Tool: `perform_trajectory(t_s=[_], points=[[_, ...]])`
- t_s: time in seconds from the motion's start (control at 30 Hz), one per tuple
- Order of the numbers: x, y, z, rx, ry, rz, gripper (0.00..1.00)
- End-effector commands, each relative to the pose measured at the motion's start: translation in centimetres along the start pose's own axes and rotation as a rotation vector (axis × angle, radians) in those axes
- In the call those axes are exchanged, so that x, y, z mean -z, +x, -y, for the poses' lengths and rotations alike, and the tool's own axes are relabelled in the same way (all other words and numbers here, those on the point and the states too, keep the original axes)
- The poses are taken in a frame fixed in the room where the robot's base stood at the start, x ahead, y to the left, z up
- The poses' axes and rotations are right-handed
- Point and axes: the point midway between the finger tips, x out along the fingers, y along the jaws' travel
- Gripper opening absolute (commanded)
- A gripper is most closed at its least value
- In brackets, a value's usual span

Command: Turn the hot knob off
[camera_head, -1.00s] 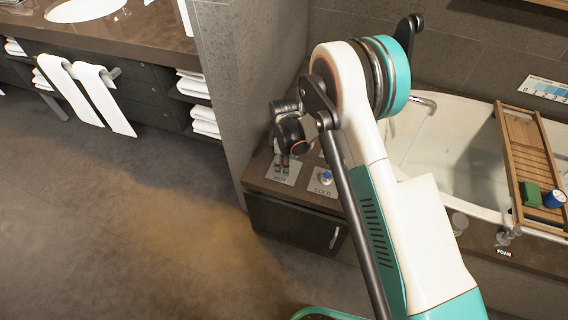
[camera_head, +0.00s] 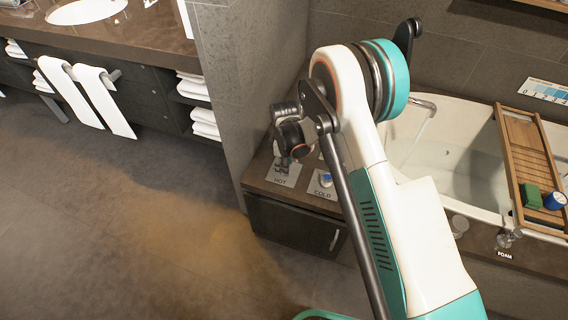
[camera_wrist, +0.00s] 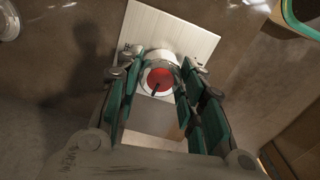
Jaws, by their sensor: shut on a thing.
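The hot knob (camera_wrist: 160,78) has a red cap with a dark pointer mark and stands on a pale square plate (camera_wrist: 187,30). In the wrist view, my gripper (camera_wrist: 156,92) has its green-padded fingers on both sides of the knob and is shut on it. The pointer slants toward the lower left of that picture. In the head view, my gripper (camera_head: 282,165) is over the plate labelled HOT (camera_head: 285,181), and the knob is hidden behind it.
The blue-capped cold knob (camera_head: 326,180) stands on its plate just to the right, close to my gripper. The bathtub (camera_head: 460,150) with a spout (camera_head: 424,102) and a wooden tray (camera_head: 528,150) lies farther right. A grey wall (camera_head: 235,90) rises close on the left.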

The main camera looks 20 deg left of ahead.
Motion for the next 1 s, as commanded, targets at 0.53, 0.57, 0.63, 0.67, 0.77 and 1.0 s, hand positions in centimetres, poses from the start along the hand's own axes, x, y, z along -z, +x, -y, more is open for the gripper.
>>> perform_trajectory(t_s=[0.53,0.57,0.63,0.67,0.77,1.0], points=[[-0.02,0.01,-0.07,-0.001,0.452,0.000,0.12],[-0.02,0.01,-0.07,-0.001,0.480,0.000,0.12],[-0.02,0.01,-0.08,-0.001,0.547,0.000,0.12],[-0.02,0.00,-0.08,-0.001,0.575,0.000,0.12],[-0.03,0.00,-0.09,-0.001,0.670,0.000,0.12],[-0.04,0.00,-0.10,-0.001,0.898,0.000,0.12]])
